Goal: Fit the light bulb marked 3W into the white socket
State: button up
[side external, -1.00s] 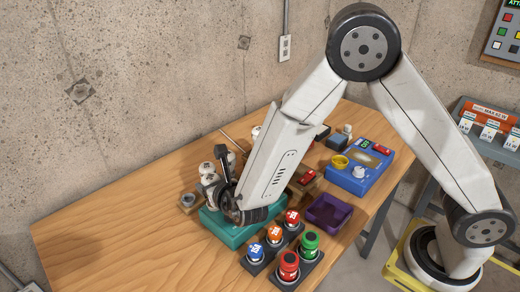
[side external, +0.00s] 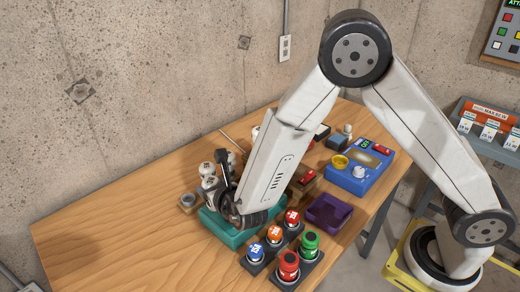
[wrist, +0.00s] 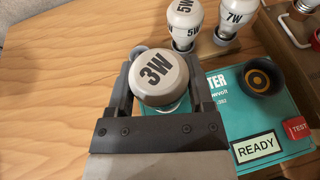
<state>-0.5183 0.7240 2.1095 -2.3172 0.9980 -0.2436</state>
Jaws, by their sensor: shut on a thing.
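The bulb marked 3W (wrist: 158,76) is upright between the fingers of my gripper (wrist: 163,97) in the wrist view, its white top facing the camera. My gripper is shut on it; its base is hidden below. In the side view my gripper (side external: 228,205) is low over the left end of the teal tester box (side external: 236,238), and the held bulb cannot be told apart from the bulbs behind. Whether the bulb touches the box cannot be seen. I cannot make out the white socket with certainty in either view.
Bulbs marked 5W (wrist: 184,18) and 7W (wrist: 232,16) stand just beyond my gripper. The tester has a black round socket (wrist: 258,76), a READY display (wrist: 256,148) and a red TEST button (wrist: 297,128). Push buttons (side external: 288,262), a purple tray (side external: 328,212) and a blue device (side external: 370,160) lie rightward.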

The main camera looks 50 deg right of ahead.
jog(key=o, duration=1)
jog(key=shift+s, duration=0.1)
jog(key=shift+v, duration=5.4)
